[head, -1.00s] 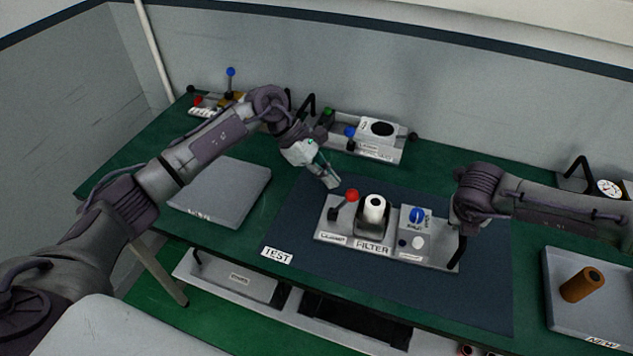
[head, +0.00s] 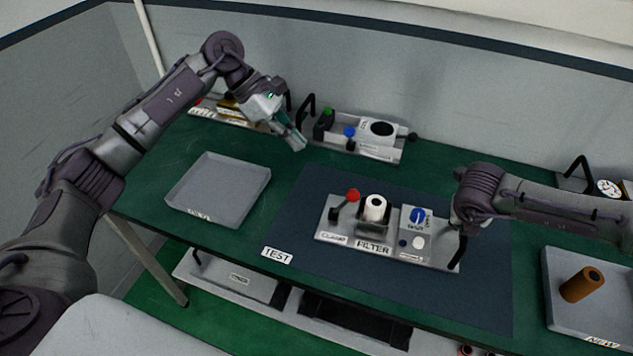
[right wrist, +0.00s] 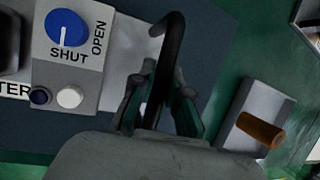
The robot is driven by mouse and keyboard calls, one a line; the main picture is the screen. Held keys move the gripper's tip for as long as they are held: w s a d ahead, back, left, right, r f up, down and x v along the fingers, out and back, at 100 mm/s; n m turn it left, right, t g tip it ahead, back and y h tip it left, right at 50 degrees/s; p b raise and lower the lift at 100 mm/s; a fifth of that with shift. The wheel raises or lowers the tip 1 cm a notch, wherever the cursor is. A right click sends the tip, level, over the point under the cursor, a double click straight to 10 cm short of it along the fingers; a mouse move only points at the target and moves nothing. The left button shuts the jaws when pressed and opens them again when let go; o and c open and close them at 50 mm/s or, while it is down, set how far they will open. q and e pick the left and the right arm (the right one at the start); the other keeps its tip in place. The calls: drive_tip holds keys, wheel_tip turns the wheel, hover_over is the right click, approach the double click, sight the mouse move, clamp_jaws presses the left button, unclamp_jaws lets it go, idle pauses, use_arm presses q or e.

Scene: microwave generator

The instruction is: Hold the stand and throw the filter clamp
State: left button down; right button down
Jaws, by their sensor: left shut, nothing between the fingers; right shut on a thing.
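The filter stand (head: 345,235) sits on the dark mat marked TEST. It carries the filter clamp lever with a red knob (head: 352,195), a white filter (head: 375,208) in its holder, and a blue knob (head: 418,215) on a box. In the right wrist view the blue knob (right wrist: 67,28) sits by SHUT and OPEN labels. My right gripper (right wrist: 163,90) is shut on the stand's black handle (right wrist: 168,45), at the stand's right end. My left gripper (head: 298,143) is shut and empty, in the air behind and left of the clamp, apart from it.
An empty grey tray (head: 180,205) lies left of the mat. A NEW tray (head: 560,318) at the right holds a brown cylinder (head: 581,285). Behind the mat stands another unit (head: 385,153) with a black handle. The mat in front of the stand is clear.

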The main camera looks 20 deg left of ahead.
drive_tip(key=shift+d, duration=0.1)
drive_tip(key=c, duration=1.1)
unclamp_jaws()
